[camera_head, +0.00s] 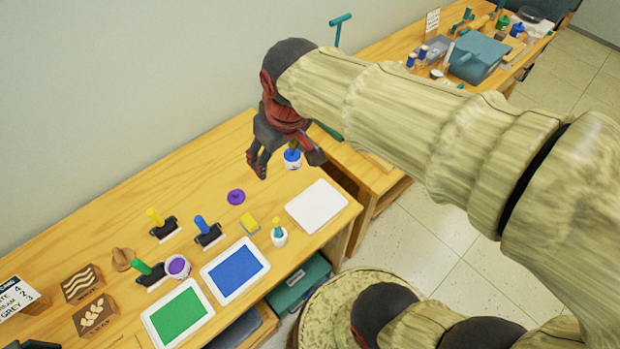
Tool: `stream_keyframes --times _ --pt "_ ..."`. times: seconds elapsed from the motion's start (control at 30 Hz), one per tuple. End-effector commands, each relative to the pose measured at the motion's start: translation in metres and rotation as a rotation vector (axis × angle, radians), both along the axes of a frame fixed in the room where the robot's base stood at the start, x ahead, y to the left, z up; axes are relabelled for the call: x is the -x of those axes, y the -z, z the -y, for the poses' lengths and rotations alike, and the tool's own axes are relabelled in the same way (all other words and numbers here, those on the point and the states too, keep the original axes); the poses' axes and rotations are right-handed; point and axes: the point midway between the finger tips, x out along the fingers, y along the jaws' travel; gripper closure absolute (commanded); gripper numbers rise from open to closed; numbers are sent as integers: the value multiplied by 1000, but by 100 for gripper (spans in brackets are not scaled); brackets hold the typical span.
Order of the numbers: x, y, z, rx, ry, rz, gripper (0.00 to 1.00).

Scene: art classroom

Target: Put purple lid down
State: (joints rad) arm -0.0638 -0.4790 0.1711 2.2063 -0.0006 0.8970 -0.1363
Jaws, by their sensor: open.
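The purple lid (236,197) lies on the wooden table (205,180), left of a white tray. My gripper (287,165) is above the table, up and to the right of the lid, with its fingers apart and nothing seen between them. The lid is apart from the gripper. An open jar with purple inside (178,267) stands nearer the front of the table, beside a roller with a green handle.
A blue-marked jar (292,160) shows behind the gripper. A white tray (317,206), a blue tray (235,270) and a green tray (178,313) line the table's front. Rollers (208,232), a yellow block (249,223) and printing blocks (82,283) stand nearby.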

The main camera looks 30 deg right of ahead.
Motion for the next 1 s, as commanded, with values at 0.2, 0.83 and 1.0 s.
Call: stream_keyframes --times 0.2,0.83,1.0 --pt "71 -11 18 -42 134 105 39" --pt "98 -8 23 -61 190 143 39" --pt "98 -8 23 -60 189 143 39"
